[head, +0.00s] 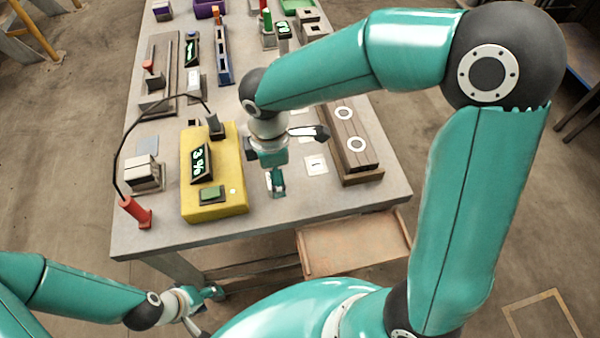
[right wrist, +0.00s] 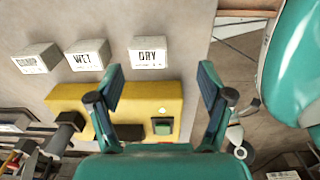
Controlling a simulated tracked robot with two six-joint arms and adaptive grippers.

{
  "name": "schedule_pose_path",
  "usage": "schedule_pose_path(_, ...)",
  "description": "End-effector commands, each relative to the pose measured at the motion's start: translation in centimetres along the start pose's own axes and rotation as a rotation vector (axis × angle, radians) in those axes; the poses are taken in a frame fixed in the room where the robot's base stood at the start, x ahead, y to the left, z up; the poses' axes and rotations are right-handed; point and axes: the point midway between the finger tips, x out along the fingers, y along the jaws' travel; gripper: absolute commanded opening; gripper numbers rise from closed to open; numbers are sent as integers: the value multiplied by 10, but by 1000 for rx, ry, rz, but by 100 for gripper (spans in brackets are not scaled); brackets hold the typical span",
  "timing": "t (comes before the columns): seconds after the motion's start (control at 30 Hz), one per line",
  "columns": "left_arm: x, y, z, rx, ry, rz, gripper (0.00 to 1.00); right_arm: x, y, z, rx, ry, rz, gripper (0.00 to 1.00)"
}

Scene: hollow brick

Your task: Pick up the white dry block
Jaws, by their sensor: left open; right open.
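The white dry block (right wrist: 148,54), marked DRY, is at the right end of a row of three in the right wrist view, beside the wet block (right wrist: 87,56) and damp block (right wrist: 36,60). In the head view pale blocks (head: 143,174) sit left of the yellow meter (head: 236,206); their labels cannot be read there. My right gripper (head: 275,182) is right of the meter, apart from the blocks. Its open, empty fingers (right wrist: 161,90) show in the right wrist view, below the dry block. My left gripper (head: 207,294) is open, low in front of the table.
A red-handled piece (head: 136,212) with a black cable stands near the front left edge. A brown board (head: 357,144) with round discs lies to the right. The far table holds several tools and blocks. The table's front strip is fairly clear.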

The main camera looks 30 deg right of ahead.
Motion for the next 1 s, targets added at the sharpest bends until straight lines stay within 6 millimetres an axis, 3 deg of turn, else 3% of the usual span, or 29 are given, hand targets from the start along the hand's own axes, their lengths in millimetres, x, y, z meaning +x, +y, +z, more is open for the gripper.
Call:
schedule_pose_path(0.17, -4, 1, 0, 0, 0, 0, 52, 10, 0, 0, 0, -2, -4, 79)
schedule_pose_path(0.5, -8, 3, 0, 0, 0, 0, 52, 50, 0, -2, 0, 0, -4, 79)
schedule_pose_path(0.73, -8, 3, 0, 0, 0, 0, 52, 51, 0, -2, -1, 1, -1, 79)
schedule_pose_path(0.77, -8, 3, 0, 0, 0, 0, 52, 51, 0, -2, -1, 1, -1, 78)
schedule_pose_path(1.0, -8, 3, 0, 0, 0, 0, 52, 51, 0, -2, 0, 2, 0, 38)
